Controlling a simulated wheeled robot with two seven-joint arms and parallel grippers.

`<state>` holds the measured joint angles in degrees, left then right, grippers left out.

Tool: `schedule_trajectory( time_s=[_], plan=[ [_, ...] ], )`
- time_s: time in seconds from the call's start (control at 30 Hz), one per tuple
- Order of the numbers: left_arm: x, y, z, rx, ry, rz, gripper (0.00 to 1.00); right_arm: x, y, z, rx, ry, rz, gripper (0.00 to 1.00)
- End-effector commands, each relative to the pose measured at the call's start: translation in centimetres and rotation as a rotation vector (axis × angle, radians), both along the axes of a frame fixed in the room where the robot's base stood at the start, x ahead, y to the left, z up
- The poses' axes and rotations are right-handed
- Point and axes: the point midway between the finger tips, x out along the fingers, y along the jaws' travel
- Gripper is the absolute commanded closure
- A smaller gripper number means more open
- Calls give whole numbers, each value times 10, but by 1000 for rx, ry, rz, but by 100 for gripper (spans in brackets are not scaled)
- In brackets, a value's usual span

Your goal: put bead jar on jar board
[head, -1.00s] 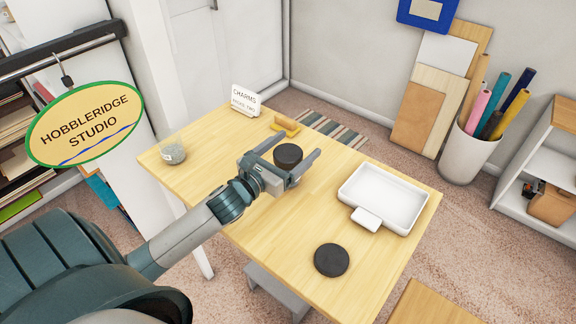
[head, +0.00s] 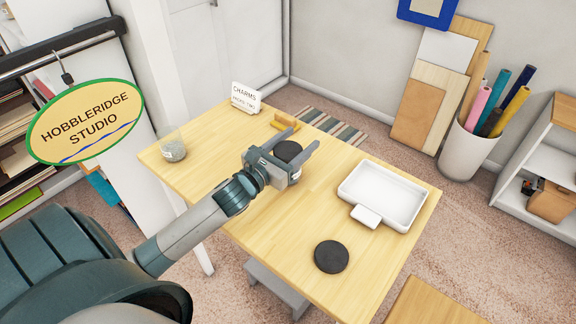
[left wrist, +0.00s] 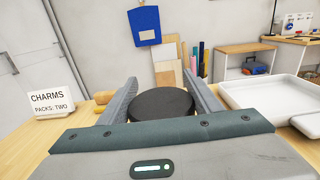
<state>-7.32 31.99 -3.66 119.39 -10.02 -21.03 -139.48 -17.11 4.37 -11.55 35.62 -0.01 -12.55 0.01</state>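A clear jar with grey beads (head: 172,149) stands near the table's left corner; the left wrist view does not show it. A dark round disc (head: 331,257) lies flat at the table's front. A second dark round disc (head: 288,151) shows between the fingers of my left gripper (head: 294,142). I cannot tell which thing is the jar board. My right gripper is not in view.
A white tray (head: 351,182) stands on the table's right side. A "CHARMS" sign (head: 246,97) and a small wooden piece (head: 285,122) stand at the back. A bin of coloured rolls (head: 468,160) is on the floor. The table (head: 262,225) is clear around the front disc.

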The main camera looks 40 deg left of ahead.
Motion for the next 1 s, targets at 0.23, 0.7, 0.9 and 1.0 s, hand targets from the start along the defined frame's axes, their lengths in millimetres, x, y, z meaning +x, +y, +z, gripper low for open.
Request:
schedule_trajectory(
  time_s=[0.23,0.7,0.9,1.0],
  plan=[
    [0,0,1,1,-1,0,94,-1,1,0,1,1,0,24],
    [0,0,38,6,-6,-2,94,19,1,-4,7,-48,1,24],
    [-1,-35,63,0,-8,-5,94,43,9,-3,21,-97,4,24],
    [-3,-55,75,-1,-8,-5,94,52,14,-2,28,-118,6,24]
  ],
)
